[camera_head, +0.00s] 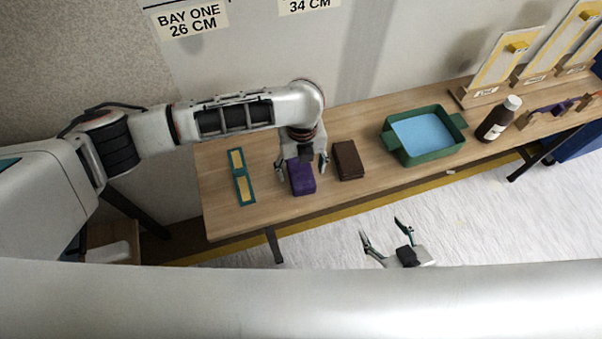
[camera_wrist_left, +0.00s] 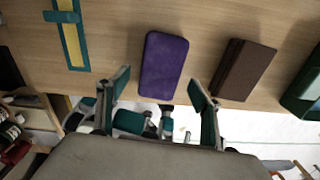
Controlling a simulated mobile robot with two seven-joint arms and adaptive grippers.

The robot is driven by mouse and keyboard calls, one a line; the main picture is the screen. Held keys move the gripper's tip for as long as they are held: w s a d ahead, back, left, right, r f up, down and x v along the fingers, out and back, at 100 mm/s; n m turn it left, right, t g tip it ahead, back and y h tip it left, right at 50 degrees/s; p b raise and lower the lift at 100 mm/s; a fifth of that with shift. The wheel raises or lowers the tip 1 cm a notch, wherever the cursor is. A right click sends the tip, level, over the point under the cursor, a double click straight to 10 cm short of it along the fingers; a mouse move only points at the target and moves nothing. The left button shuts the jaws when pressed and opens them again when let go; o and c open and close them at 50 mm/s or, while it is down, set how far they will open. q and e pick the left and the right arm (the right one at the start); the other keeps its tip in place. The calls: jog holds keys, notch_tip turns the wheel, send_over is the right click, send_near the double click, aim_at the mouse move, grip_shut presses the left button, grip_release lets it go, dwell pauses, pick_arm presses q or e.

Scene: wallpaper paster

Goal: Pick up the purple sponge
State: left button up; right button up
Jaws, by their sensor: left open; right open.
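The purple sponge (camera_head: 302,178) lies on the wooden table near its front edge, left of a brown block. It also shows whole in the left wrist view (camera_wrist_left: 164,65), beyond my left fingertips. My left gripper (camera_head: 302,172) is open above the sponge in the head view, with one finger at each side of it. In the left wrist view its two fingers (camera_wrist_left: 160,85) are spread wide, with nothing between them held. My right gripper (camera_head: 384,230) is open and empty, in front of the table over the white floor.
A brown block (camera_head: 348,160) lies close to the right of the sponge. A teal and yellow strip (camera_head: 241,177) lies to the left. A green tray (camera_head: 446,152) with blue inside and a brown bottle (camera_head: 497,120) stand further right on the table (camera_head: 225,215).

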aim_at(301, 174)
pick_arm(q)
notch_tip(301, 174, down, 3)
jog(key=shift+f+b, duration=0.15)
jog(key=shift+b, duration=0.25)
pick_arm(e)
jog(key=shift+d+f, duration=0.2)
jog(key=shift+f, duration=0.35)
pick_arm(q)
jog(key=c, duration=1.1)
pick_arm(e)
jog(key=shift+r, duration=0.1)
pick_arm(q)
jog(key=shift+r, duration=0.2)
notch_tip(301, 174, up, 8)
jog(key=p, duration=0.3)
jog(key=shift+w+r, duration=0.1)
jog(key=shift+w, duration=0.05)
notch_tip(301, 174, up, 12)
jog(key=p, duration=0.3)
jog(key=shift+s, duration=0.2)
pick_arm(e)
jog(key=r, duration=0.1)
jog(key=a+r, duration=0.1)
jog(key=r, duration=0.2)
jog(key=shift+s+a, duration=0.2)
jog(key=shift+s, duration=0.2)
